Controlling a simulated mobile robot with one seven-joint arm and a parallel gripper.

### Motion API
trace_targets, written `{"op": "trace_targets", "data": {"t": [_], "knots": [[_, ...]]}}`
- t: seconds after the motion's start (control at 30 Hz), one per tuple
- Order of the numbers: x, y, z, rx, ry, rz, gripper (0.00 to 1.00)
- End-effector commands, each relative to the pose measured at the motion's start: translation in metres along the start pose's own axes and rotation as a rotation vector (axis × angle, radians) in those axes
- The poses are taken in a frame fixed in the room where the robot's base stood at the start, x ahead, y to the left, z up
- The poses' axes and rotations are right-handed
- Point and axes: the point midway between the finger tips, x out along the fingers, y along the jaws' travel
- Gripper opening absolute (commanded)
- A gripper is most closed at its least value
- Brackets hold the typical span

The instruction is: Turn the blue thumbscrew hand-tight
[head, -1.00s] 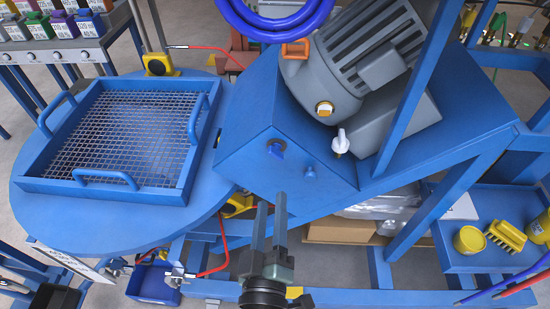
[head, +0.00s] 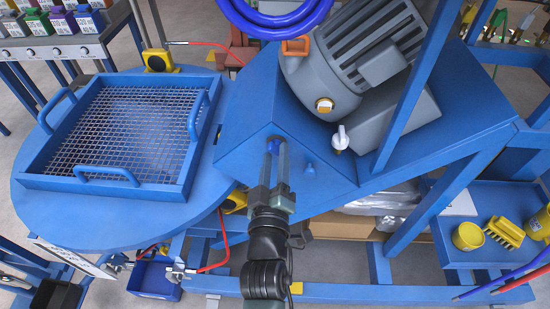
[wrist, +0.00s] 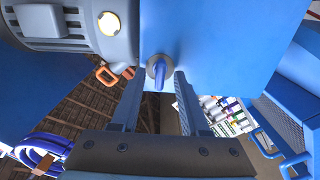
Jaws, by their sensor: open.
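The blue thumbscrew (head: 274,146) sits on the sloped front face of the blue housing (head: 245,150), partly hidden by my fingers in the head view. In the wrist view the thumbscrew (wrist: 159,74) shows as a blue wing on a round grey collar. My gripper (head: 277,152) has its fingertips at the thumbscrew, one on each side. In the wrist view the gripper (wrist: 159,82) is open, with a gap visible between each finger and the wing.
A mesh-topped blue tray (head: 190,165) lies on the round table at left.

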Motion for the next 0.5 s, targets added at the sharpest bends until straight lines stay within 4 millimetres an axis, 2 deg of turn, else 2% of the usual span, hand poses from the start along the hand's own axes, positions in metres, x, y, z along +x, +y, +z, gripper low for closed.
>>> {"op": "trace_targets", "data": {"t": [0.07, 0.3, 0.33, 0.5], "knots": [[-0.0001, 0.0000, 0.0000, 0.000, 0.000, 0.000, 0.45], [-0.0003, -0.0001, -0.0001, 0.000, 0.000, 0.000, 0.04], [-0.0003, -0.0001, -0.0001, 0.000, 0.000, 0.000, 0.00], [-0.0003, -0.0001, -0.0001, 0.000, 0.000, 0.000, 0.00]]}}
